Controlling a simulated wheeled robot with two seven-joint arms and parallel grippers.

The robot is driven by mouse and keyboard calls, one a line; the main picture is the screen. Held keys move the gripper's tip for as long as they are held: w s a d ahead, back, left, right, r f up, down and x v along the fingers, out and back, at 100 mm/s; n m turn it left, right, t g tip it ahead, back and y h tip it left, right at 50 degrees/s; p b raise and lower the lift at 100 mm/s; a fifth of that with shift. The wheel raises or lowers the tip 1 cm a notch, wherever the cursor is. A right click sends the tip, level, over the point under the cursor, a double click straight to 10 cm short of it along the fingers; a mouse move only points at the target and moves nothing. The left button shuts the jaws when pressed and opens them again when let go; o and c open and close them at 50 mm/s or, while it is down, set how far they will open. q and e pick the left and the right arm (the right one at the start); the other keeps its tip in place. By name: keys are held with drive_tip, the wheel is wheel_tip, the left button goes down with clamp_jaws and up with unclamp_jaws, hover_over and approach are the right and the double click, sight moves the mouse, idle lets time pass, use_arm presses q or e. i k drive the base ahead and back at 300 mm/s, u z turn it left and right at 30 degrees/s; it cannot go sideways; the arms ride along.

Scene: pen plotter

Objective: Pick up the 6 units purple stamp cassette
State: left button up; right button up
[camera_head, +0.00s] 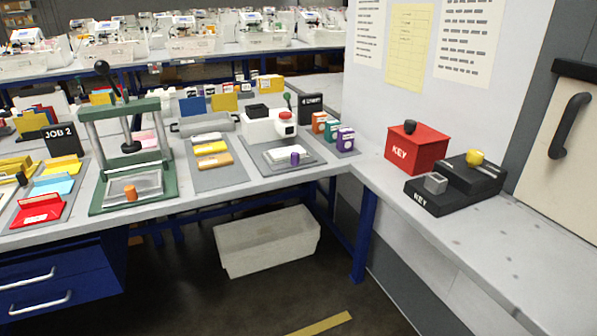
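A purple box-shaped cassette (345,140) with a white label stands upright on a small grey mat (348,153) at the right end of the back bench. It is the nearest in a short row, with a teal cassette (331,130) and an orange cassette (319,122) behind it. The label print is too small to read. A small purple cylinder (295,158) stands on a white block to its left. Neither of my grippers shows in the head view.
Left of the cassettes stand a white machine with a red knob (286,122) and a green press (128,150). A red KEY box (418,148) and a black KEY base (437,196) occupy the right bench (500,245), whose front part is clear. A white bin (267,241) sits on the floor.

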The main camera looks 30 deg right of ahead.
sight(345, 136)
drive_tip(key=u, duration=1.75)
drive_tip(key=k, duration=0.1)
drive_tip(key=z, duration=2.6)
drive_tip(key=i, duration=1.1)
drive_tip(key=u, duration=0.25)
